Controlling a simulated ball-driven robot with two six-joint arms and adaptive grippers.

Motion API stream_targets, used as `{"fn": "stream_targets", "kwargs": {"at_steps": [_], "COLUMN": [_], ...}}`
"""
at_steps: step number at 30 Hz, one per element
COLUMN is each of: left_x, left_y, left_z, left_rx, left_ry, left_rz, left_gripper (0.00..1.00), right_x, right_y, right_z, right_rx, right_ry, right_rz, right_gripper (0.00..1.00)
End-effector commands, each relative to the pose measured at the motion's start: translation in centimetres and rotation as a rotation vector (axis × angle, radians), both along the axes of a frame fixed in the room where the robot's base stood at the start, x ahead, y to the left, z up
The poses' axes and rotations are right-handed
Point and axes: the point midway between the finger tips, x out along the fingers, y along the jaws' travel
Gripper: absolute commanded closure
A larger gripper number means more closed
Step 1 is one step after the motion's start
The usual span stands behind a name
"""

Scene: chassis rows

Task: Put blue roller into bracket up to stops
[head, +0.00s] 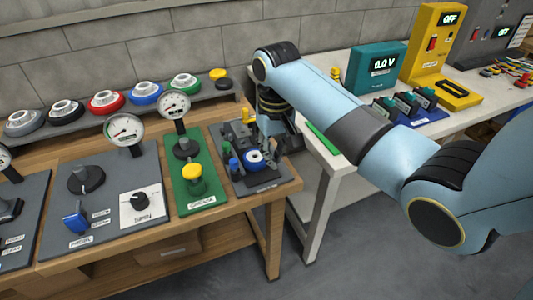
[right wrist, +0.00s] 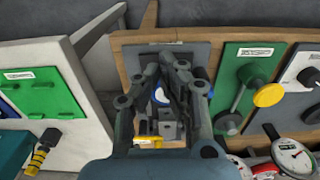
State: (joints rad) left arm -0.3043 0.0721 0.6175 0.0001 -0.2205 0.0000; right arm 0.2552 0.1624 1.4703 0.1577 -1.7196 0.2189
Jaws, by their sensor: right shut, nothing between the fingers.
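A blue round part with a white centre (head: 253,156), which looks like the blue roller, sits on a dark grey board (head: 272,183) at the right end of the wooden bench. Part of it shows between my fingers in the right wrist view (right wrist: 162,95). Smaller blue pieces (head: 233,164) stand left of it. Grey blocks are around it, but I cannot tell which is the bracket or whether the roller is in it. My right gripper (head: 268,138) points down over the board, shut and empty, close to the roller; it hides part of the board. My left gripper is not in view.
A green panel with a yellow knob (head: 191,171) and a dial gauge (head: 174,104) stand left of the board. A shelf of coloured round parts (head: 107,101) runs behind. A white table (head: 318,165) with meters is at right, across a gap.

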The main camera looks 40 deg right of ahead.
Motion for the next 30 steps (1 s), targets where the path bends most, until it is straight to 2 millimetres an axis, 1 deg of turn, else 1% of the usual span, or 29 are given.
{"fn": "stream_targets", "kwargs": {"at_steps": [1, 2, 5, 8, 15, 17, 19, 21, 24, 30], "left_x": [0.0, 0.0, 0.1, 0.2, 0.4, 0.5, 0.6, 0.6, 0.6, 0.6], "left_y": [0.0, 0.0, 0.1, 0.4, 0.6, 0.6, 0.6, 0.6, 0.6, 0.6], "left_z": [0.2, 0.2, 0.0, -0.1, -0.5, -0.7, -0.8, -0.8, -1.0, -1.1], "left_rx": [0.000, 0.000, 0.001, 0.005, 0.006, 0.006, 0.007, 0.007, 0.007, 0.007], "left_ry": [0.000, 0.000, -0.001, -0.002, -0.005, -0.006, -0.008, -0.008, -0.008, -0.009], "left_rz": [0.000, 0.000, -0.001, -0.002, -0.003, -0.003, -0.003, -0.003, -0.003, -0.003], "left_gripper": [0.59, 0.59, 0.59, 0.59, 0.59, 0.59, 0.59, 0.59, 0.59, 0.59], "right_x": [0.0, 0.0, 0.0, 0.0, 0.0, 0.0, 1.3, 2.3, 3.2, 3.9], "right_y": [0.0, 0.1, 0.1, 0.1, 0.1, 0.1, -0.2, -0.4, -0.7, -0.9], "right_z": [0.4, 0.3, -1.1, -3.0, -8.3, -9.5, -9.4, -9.4, -9.5, -9.4], "right_rx": [0.001, 0.001, 0.002, 0.002, 0.002, 0.002, 0.000, 0.001, 0.001, 0.001], "right_ry": [0.004, 0.006, 0.010, 0.010, 0.009, 0.009, 0.002, 0.004, 0.005, 0.006], "right_rz": [-0.001, -0.001, -0.001, -0.001, -0.001, -0.001, -0.001, -0.001, -0.001, 0.000], "right_gripper": [1.00, 1.00, 1.00, 1.00, 1.00, 1.00, 1.00, 1.00, 1.00, 1.00]}}
